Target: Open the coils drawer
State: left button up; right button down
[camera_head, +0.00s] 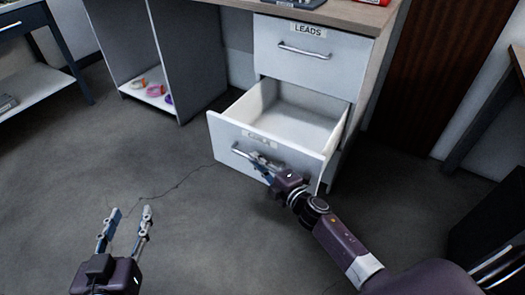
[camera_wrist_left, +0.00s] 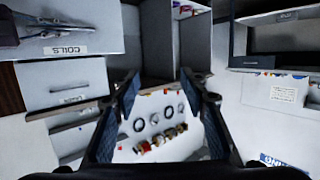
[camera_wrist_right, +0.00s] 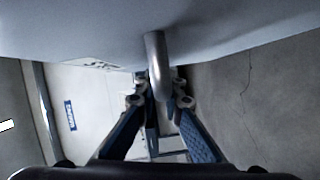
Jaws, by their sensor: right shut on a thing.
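The coils drawer (camera_head: 225,135) is the lower drawer of the white cabinet and stands pulled well out. The inside that shows is empty. My right gripper (camera_head: 262,162) is shut on the drawer's metal bar handle (camera_head: 240,151). In the right wrist view the handle (camera_wrist_right: 156,62) runs in between the fingers. My left gripper (camera_head: 131,212) is open and empty over the floor at lower left, apart from the drawer.
The drawer labelled LEADS (camera_head: 303,65) above is closed. An open shelf bay (camera_head: 150,97) left of the drawers holds several coloured rings. A worktop (camera_head: 345,12) covers the cabinet. A side table (camera_head: 40,80) stands at far left. The floor (camera_head: 165,160) before the cabinet is clear.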

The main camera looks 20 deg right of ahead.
pick_arm(q)
notch_tip(320, 180, down, 5)
jog(key=s+a+g+y, duration=0.1)
jog(key=s+g, duration=0.1)
jog(key=shift+s+a+g+p, duration=0.3)
jog(key=shift+s+a+p, duration=0.05)
jog(key=shift+s+p, duration=0.05)
pick_arm(e)
jog(key=shift+s+a+f, duration=0.1)
jog(key=shift+s+a, duration=0.85)
jog(key=shift+a, duration=0.25)
jog(key=shift+s+a, duration=0.9)
jog(key=shift+a, duration=0.25)
jog(key=c, duration=2)
grip_release()
jog(key=shift+c, duration=0.2)
jog(key=shift+s, duration=0.15)
jog(key=v, duration=1.1)
jog(key=shift+s, duration=0.35)
jog(key=shift+d, duration=0.15)
